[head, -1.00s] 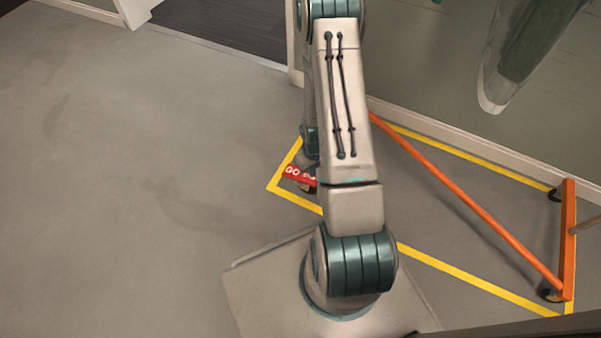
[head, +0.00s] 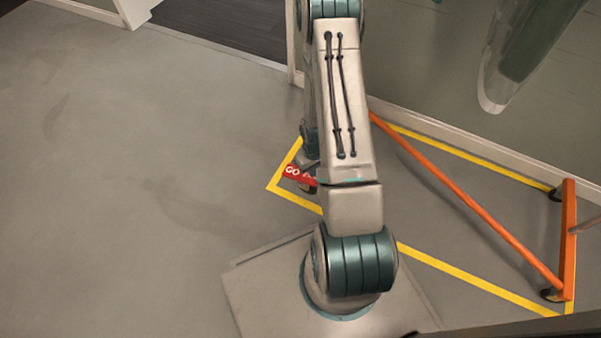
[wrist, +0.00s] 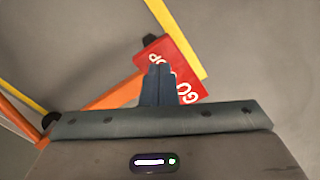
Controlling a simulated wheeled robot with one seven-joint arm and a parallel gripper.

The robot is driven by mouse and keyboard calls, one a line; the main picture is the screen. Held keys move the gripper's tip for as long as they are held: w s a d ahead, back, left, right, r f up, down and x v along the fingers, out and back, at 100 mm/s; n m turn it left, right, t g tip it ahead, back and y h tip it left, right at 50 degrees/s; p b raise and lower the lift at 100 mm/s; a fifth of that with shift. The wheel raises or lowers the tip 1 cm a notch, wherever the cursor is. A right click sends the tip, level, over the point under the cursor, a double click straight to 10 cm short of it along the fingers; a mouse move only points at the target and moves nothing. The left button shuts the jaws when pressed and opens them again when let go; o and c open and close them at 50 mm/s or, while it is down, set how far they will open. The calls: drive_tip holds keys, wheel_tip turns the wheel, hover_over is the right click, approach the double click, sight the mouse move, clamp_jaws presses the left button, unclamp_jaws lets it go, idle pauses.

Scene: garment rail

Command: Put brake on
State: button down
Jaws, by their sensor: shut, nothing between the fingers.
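The garment rail has an orange base (head: 470,205) with dark castors inside a yellow floor outline. The brake is a red pedal with white lettering that reads GO and, partly, STOP (wrist: 182,52). It also shows in the head view (head: 297,175), partly hidden behind my arm. My gripper (wrist: 158,72) is shut and empty, with its fingertips over the red pedal in the wrist view. I cannot tell whether the fingertips touch the pedal. My gripper is hidden or hard to make out behind my arm in the head view.
Yellow tape (head: 460,267) marks the floor around the rail. A garment (head: 510,60) hangs at the upper right. The grey floor at the left is clear.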

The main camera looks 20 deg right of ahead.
drive_tip(key=shift+f+b, duration=1)
drive_tip(key=shift+f, duration=0.45)
idle(0.4)
drive_tip(key=shift+r, duration=0.1)
drive_tip(key=shift+r+p, duration=2.7)
drive_tip(key=shift+r, duration=0.8)
